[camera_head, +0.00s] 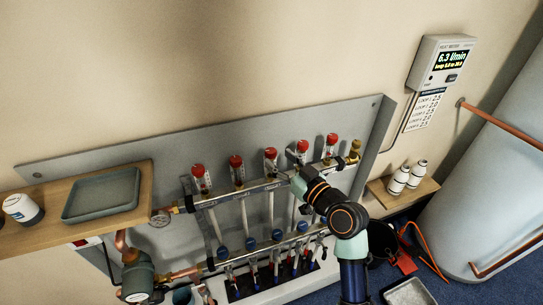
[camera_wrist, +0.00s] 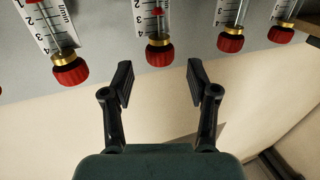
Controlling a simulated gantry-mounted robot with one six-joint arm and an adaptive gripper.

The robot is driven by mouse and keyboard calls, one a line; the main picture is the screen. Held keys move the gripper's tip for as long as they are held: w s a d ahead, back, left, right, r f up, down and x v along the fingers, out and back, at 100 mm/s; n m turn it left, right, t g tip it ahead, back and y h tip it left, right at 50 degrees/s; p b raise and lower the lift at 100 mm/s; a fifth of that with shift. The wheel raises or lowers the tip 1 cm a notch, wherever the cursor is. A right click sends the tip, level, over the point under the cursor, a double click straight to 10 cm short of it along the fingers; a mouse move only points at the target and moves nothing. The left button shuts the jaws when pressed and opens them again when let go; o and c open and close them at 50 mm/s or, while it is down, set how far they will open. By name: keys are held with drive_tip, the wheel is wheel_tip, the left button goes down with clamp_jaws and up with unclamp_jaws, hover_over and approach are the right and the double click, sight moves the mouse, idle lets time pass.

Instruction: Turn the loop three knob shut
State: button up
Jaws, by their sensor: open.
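Several red knobs top the flow meters in a row along the manifold's upper rail. The middle one, which I take as the loop three knob (camera_head: 270,153), stands left of my gripper (camera_head: 294,180) in the head view; the fingers are hard to make out there. In the wrist view my gripper (camera_wrist: 160,82) is open and empty. A red knob (camera_wrist: 160,53), apparently the same middle one, lies in line with the gap between the fingertips, and I see no contact. Its brass collar and scaled tube show above it.
Neighbouring red knobs (camera_wrist: 70,72) and (camera_wrist: 230,40) flank it closely in the wrist view. Blue knobs (camera_head: 250,244) line the lower rail. A wooden shelf with a tray (camera_head: 101,195) is at left. A heat meter (camera_head: 441,62) hangs on the wall, reading 6.3 l/min.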

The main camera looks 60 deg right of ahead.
sight(274, 155)
drive_tip(key=b+x, duration=0.1)
drive_tip(key=x, duration=0.4)
drive_tip(key=shift+c, duration=0.2)
clamp_jaws()
drive_tip(key=shift+r+p, duration=0.1)
drive_tip(key=shift+p, duration=0.4)
